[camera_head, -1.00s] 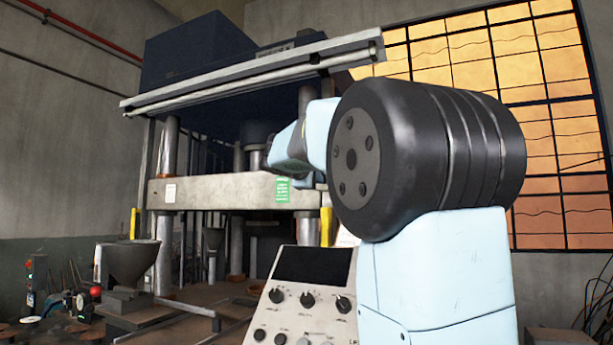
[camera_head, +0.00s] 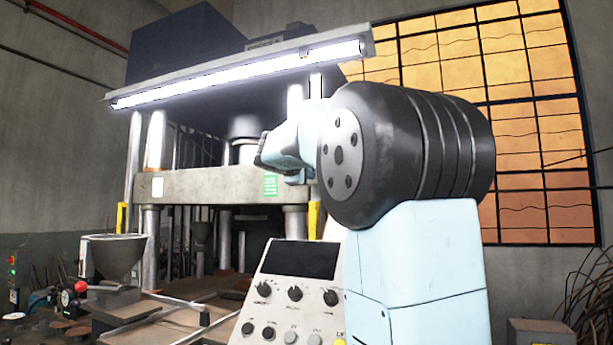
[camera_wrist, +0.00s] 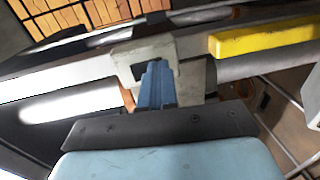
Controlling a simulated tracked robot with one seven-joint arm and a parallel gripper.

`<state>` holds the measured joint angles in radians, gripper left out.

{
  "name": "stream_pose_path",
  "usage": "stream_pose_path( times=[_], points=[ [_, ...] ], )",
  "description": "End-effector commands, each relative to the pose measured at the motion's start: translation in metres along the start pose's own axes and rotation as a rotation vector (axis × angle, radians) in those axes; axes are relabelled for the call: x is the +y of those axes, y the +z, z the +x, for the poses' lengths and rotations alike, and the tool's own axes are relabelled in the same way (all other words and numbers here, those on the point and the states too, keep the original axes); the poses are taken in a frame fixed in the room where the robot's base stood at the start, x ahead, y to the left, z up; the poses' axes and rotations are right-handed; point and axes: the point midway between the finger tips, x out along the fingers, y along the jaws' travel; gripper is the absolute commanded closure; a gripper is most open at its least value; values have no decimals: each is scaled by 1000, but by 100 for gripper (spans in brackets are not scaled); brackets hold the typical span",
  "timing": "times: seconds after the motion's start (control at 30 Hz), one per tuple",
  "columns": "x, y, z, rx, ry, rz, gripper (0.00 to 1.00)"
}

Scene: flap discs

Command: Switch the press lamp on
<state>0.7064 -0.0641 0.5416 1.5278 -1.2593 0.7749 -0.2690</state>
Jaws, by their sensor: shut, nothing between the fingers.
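The press lamp (camera_head: 240,75) is a long tube under a pale housing across the press, and it glows bright white. In the wrist view, my gripper (camera_wrist: 157,68) has its narrow blue fingers together with nothing between them. The fingertips are at a small pale box (camera_wrist: 145,58) with a dark recess, and they seem to touch or nearly touch it; exact contact cannot be told. In the head view, my arm covers part of the press, and neither the fingertips nor the box can be made out there.
The press (camera_head: 215,187) stands behind my arm. A control panel (camera_head: 290,295) with several knobs stands in front. A yellow bar (camera_wrist: 265,37) lies right of the box in the wrist view. A hopper (camera_head: 118,255) stands on the bench at left.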

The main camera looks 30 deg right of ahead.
Motion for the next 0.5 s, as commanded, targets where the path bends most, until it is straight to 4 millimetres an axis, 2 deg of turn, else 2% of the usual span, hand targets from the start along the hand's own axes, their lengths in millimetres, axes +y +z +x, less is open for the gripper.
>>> stream_pose_path(
  times=[0.13,0.27,0.5],
  points=[
    [-1,0,-5,0,0,-1,100],
    [-5,-3,-19,0,1,-1,100],
    [-16,-4,-62,-2,2,-1,100]
  ],
)
